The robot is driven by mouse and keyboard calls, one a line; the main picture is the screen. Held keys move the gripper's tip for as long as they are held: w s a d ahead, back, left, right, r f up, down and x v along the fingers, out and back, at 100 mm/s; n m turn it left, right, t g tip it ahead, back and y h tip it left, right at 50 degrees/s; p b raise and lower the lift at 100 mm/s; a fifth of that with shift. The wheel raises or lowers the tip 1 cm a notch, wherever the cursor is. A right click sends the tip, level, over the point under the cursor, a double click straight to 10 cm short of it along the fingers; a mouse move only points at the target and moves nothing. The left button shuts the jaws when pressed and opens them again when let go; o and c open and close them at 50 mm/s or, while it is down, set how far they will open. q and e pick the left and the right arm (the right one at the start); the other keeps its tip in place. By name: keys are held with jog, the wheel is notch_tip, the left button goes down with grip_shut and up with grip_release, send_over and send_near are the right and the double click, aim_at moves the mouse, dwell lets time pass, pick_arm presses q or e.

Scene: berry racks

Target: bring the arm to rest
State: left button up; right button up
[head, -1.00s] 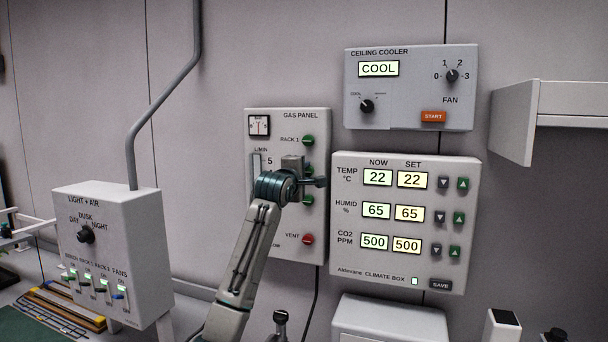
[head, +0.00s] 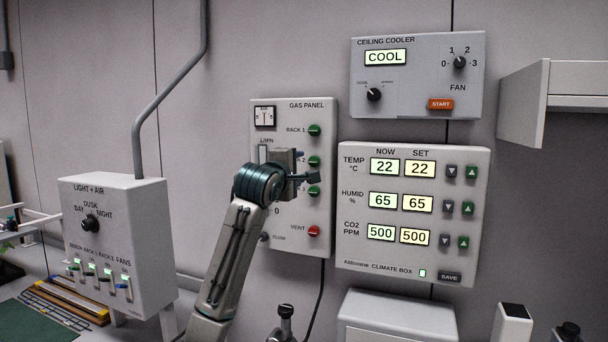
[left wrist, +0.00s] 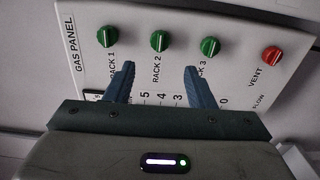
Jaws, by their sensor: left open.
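My left arm rises from the bottom of the head view, and its gripper (head: 308,168) is in front of the gas panel (head: 318,225). In the left wrist view the two blue fingers of the left gripper (left wrist: 155,85) stand apart with nothing between them. The gas panel (left wrist: 225,28) fills the view beyond them, with green rack knobs and a red vent knob (left wrist: 271,54). I cannot tell from these views how far the fingertips are from the panel. My left wrist hides part of the L/MIN scale in the head view. My right gripper is not seen.
The climate box (head: 375,258) is right of the gas panel, with the ceiling cooler (head: 425,75) above it. The light and air box (head: 140,235) stands at left with a grey conduit above. A grey shelf (head: 525,105) juts out at upper right.

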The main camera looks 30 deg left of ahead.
pick_arm(q)
jog(key=shift+s+d, duration=0.2)
jog(key=shift+s, duration=0.5)
